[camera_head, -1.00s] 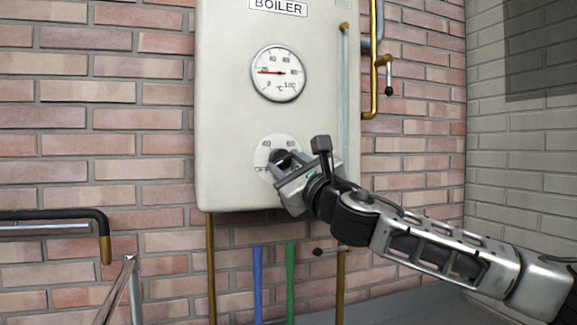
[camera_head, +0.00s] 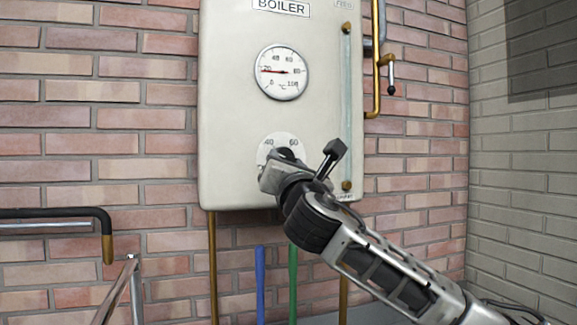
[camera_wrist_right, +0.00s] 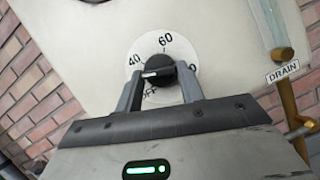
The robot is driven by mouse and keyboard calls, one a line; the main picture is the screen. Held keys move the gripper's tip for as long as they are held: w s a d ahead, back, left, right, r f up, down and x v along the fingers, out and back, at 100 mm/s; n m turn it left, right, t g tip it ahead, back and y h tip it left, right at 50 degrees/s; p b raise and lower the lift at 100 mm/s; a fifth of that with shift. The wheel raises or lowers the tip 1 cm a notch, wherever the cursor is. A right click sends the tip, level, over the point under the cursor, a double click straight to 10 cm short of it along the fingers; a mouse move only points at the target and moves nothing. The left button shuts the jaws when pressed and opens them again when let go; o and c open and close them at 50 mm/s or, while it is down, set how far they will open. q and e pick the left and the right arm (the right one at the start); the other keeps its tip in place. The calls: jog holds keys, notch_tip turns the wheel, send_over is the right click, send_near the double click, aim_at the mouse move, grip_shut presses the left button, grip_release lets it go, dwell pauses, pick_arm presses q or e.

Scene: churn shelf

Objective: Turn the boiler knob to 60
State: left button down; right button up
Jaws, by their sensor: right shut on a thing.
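The white boiler (camera_head: 230,120) hangs on the brick wall. The knob's white mark points left, between OFF and 40. The 60 is above the knob. The gauge (camera_head: 281,72) has its red needle near 20. My left gripper is not in view.
A sight tube (camera_head: 346,100) runs down the boiler's right side. A DRAIN label (camera_wrist_right: 283,72) and brass pipe (camera_wrist_right: 290,105) are right of the dial. Blue (camera_head: 260,285) and green (camera_head: 293,280) pipes are below. A black-covered pipe (camera_head: 60,213) is at left.

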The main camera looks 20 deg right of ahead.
jog(key=m+g+h, duration=0.1)
jog(key=m+g, duration=0.1)
jog(key=m, duration=0.4)
jog(key=r+m+g+h+p, duration=0.1)
jog(key=m+g, duration=0.1)
jog(key=m, duration=0.5)
jog(key=m+g+h, duration=0.1)
jog(key=m+g, duration=0.1)
jog(key=m, duration=0.4)
jog(key=shift+a+r+m+p, duration=0.15)
jog(key=shift+a+m+p, duration=0.15)
jog(key=shift+a+p, duration=0.1)
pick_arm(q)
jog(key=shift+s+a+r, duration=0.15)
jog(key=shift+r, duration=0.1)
pick_arm(e)
jog(key=shift+d+r+m+g+y, duration=0.1)
jog(key=shift+m+g+y, duration=0.25)
jog(key=shift+m, duration=0.55)
jog(key=shift+d+m+g+y, duration=0.1)
jog(key=shift+m+g+y, duration=0.2)
jog(key=shift+m, duration=0.6)
jog(key=o, duration=1)
